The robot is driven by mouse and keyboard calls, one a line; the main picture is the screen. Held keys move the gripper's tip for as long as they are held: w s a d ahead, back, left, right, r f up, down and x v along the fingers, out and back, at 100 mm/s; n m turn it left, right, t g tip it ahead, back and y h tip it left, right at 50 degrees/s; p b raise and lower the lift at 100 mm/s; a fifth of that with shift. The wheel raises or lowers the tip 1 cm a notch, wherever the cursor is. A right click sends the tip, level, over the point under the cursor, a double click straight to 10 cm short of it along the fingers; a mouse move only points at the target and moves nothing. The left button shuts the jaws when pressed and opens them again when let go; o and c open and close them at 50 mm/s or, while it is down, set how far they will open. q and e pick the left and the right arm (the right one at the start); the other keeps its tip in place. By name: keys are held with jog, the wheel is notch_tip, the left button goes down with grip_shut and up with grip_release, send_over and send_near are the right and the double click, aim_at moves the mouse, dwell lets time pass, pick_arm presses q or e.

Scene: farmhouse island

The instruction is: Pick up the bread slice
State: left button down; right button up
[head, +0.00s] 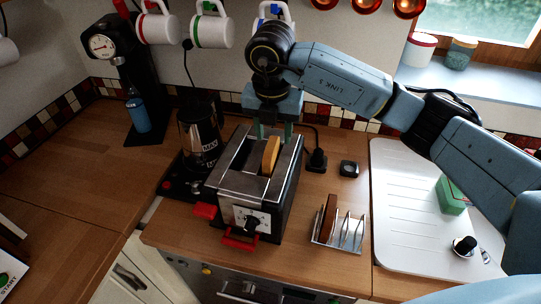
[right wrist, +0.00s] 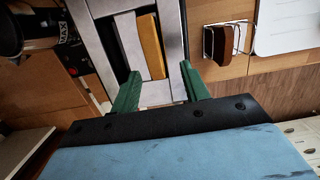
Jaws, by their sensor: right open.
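A golden bread slice (head: 270,155) stands upright in a slot of the metal toaster (head: 227,182), its upper part sticking out. The right wrist view also shows the slice (right wrist: 150,46) in the toaster (right wrist: 171,32). My right gripper (head: 273,130) is above the back of the toaster, pointing down. In the right wrist view its green fingers (right wrist: 162,84) are apart with nothing between them, and the slice lies just beyond the tips. A brown slice (head: 329,217) stands in the wire rack (head: 350,236) to the right. My left gripper is not in view.
A dark coffee pot (head: 199,135) stands close to the toaster's left. A white draining board (head: 402,200) with a green box (head: 452,196) lies at the right. Mugs (head: 212,32) hang above, near my arm. Wooden counter is clear at the left.

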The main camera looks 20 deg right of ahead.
aim_at(271, 144)
jog(key=shift+w+f, duration=0.25)
jog(key=shift+f, duration=0.45)
jog(key=shift+w+f+p, duration=0.15)
jog(key=shift+f+p, duration=0.3)
jog(key=shift+f, duration=0.35)
jog(key=f, duration=0.1)
jog(key=w+f+p, duration=0.1)
jog(key=f, duration=0.1)
jog(key=shift+w+d+f, duration=0.15)
jog(key=shift+w+f, duration=0.05)
jog(key=shift+f, duration=0.3)
grip_shut()
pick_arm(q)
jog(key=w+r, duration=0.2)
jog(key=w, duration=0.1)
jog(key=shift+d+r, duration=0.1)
